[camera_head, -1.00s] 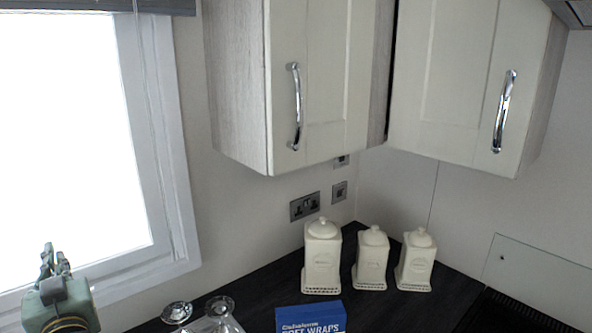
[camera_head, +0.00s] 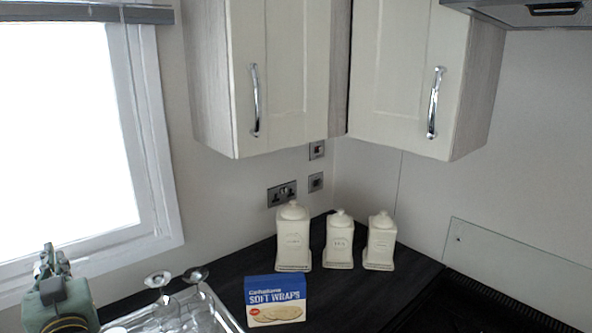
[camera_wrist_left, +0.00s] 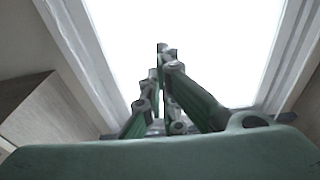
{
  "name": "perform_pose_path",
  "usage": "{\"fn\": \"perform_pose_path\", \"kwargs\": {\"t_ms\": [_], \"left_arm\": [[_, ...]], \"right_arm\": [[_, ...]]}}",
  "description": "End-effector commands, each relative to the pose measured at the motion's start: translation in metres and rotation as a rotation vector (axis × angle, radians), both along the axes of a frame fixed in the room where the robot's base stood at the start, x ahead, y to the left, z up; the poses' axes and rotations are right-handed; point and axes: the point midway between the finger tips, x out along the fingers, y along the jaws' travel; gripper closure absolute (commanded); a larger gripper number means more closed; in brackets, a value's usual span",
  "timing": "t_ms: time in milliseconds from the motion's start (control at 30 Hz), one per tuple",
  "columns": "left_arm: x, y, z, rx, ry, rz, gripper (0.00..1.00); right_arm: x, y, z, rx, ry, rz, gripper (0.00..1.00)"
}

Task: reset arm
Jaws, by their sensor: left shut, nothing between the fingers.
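My left gripper (camera_head: 52,262) is at the lower left of the head view, raised in front of the window, with its fingers pointing up. It is shut and holds nothing. In the left wrist view its green and grey fingers (camera_wrist_left: 162,75) come together against the bright window pane. My right gripper is in neither view.
A dark worktop (camera_head: 345,295) holds a blue soft wraps box (camera_head: 275,300), three cream canisters (camera_head: 340,240) and upturned glasses on a drainer (camera_head: 215,305). Wall cupboards (camera_head: 290,80) hang above. The window (camera_head: 65,140) is at the left, a hob (camera_head: 500,305) at the right.

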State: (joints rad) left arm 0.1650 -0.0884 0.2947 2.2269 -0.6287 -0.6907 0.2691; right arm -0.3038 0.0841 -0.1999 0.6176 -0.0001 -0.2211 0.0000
Motion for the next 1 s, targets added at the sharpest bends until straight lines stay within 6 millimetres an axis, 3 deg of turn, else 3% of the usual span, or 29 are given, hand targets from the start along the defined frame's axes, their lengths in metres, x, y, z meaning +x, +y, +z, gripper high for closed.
{"fn": "perform_pose_path", "kwargs": {"t_ms": [367,633,767,900,1000], "left_arm": [[-0.007,-0.031,-0.071,-0.071,0.201,-0.088,1.0],[-0.033,-0.075,-0.155,-0.151,0.459,-0.202,1.0],[-0.067,-0.11,-0.213,-0.206,0.657,-0.292,1.0],[-0.124,-0.157,-0.276,-0.27,0.911,-0.414,1.0],[-0.164,-0.183,-0.305,-0.306,1.056,-0.487,1.0]], "right_arm": [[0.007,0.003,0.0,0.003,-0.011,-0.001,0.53],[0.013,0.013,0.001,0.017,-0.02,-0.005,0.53],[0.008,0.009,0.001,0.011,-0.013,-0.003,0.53],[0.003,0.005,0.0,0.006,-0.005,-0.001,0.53],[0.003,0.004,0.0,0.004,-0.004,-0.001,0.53]]}}
